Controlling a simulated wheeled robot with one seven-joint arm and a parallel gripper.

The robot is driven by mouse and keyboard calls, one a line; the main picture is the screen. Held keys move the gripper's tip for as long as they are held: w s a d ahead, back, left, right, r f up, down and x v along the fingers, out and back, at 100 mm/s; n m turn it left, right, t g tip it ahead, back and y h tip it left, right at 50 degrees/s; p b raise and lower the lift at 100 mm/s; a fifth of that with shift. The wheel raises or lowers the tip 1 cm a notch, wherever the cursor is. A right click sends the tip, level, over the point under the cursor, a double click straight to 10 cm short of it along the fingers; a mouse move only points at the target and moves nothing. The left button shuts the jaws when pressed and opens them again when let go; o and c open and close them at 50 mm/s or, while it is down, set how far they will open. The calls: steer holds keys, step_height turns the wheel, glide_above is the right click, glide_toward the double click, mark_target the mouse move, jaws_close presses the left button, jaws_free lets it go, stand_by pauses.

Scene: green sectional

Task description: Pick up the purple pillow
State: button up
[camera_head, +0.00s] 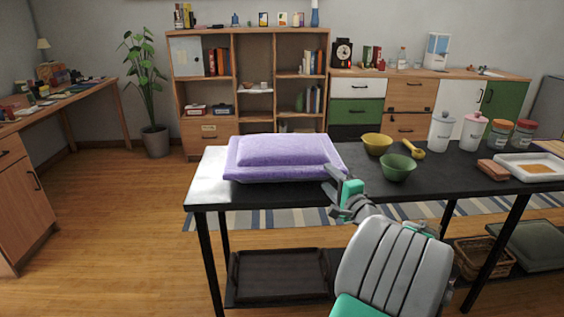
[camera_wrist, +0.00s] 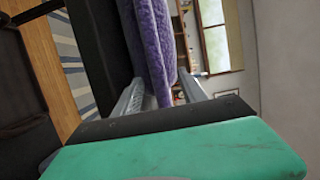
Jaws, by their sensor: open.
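The purple pillow (camera_head: 284,160) lies flat on the left end of the black table (camera_head: 415,188). My gripper (camera_head: 331,181) is open at the pillow's front right corner, near the table's front edge. In the wrist view, which is turned sideways, the pillow (camera_wrist: 153,42) shows edge-on in line with the gap between the two fingers (camera_wrist: 160,92). One finger is on the table side and the other on the upper side. I cannot tell whether the fingers touch the pillow or how far its edge reaches between them.
A yellow bowl (camera_head: 376,144) and a green bowl (camera_head: 398,168) stand right of the pillow. Several jars and a white tray (camera_head: 531,167) are farther right. A light patch of tabletop shows left of the pillow. A shelf unit (camera_head: 204,90) stands behind, with open floor (camera_head: 110,220) at left.

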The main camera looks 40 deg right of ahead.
mark_target(324, 174)
steer(key=b+x, duration=0.1)
steer(key=x, duration=0.3)
steer(key=shift+w+f, duration=0.1)
steer(key=shift+w, duration=0.2)
jaws_close()
stand_by(0.8)
